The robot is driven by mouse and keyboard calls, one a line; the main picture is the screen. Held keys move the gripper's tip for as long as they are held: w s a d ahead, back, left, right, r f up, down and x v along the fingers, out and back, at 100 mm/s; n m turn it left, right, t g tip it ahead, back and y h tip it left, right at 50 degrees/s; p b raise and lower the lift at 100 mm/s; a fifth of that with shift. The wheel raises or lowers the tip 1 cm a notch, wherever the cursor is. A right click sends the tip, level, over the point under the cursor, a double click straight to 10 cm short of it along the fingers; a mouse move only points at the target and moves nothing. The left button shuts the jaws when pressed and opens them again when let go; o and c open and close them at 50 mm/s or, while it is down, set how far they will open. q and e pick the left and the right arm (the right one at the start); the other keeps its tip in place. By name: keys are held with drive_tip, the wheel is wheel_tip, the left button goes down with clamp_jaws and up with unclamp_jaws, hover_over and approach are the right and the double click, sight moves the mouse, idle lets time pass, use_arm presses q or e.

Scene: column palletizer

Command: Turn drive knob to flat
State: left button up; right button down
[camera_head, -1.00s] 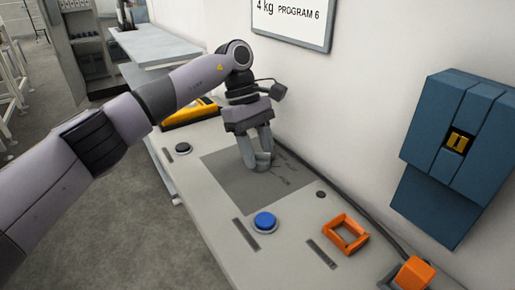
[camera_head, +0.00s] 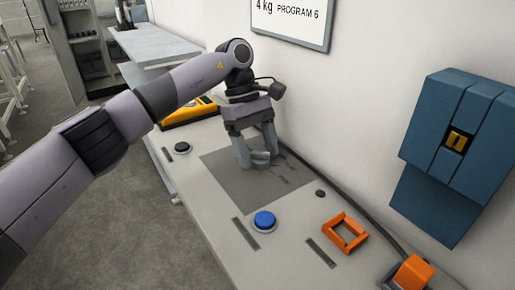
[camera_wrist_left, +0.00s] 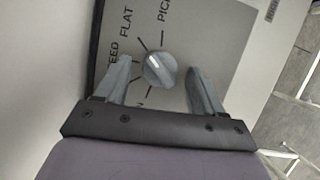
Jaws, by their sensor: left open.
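The drive knob (camera_wrist_left: 160,69) is a round grey knob with a raised grip bar, on a grey panel with printed words; FLAT and PICK are readable, others are partly covered. I cannot tell surely which mark the knob points to. In the head view it is hidden behind my left gripper (camera_head: 258,160), which points down over the dark panel plate (camera_head: 237,190). In the wrist view my left gripper (camera_wrist_left: 158,66) is open, one finger on each side of the knob, with visible gaps. My right gripper is not in view.
A blue button (camera_head: 264,221), a black button (camera_head: 182,148) and an orange square frame (camera_head: 345,233) are on the console (camera_head: 205,215). A blue wall box (camera_head: 437,205) hangs right. A yellow device (camera_head: 188,113) lies behind my gripper. The wall stands close behind the console.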

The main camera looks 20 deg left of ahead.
use_arm(q)
drive_tip(key=v, duration=0.7)
idle(0.5)
